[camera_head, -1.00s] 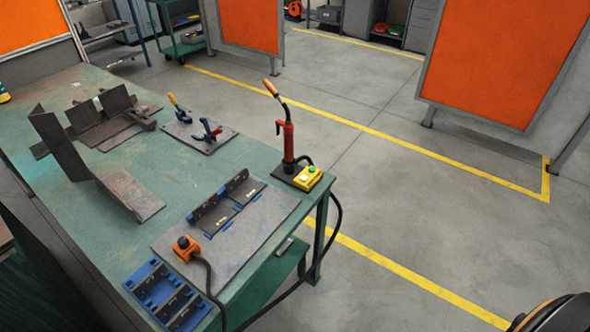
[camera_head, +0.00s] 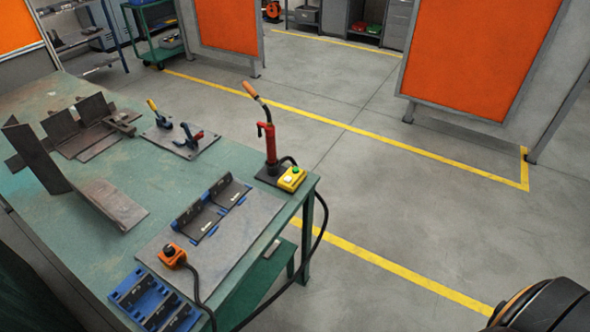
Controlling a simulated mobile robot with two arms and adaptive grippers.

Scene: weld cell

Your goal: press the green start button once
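A small yellow button box (camera_head: 291,179) sits at the right corner of the green table, beside the base of a red torch stand. The green button (camera_head: 295,170) is on its top, with a pale button next to it. An orange box with a black knob (camera_head: 173,256) stands on the grey plate nearer to me. Neither of my grippers shows in the view. A dark rounded part at the lower right is too cropped to tell.
The green table (camera_head: 150,190) carries bent steel plates (camera_head: 60,160), toggle clamps (camera_head: 180,138), a blue-and-black fixture (camera_head: 210,208) and a blue tray (camera_head: 155,300). The torch (camera_head: 270,140) rises behind the yellow box. A black cable hangs off the table's right side. The floor to the right is clear.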

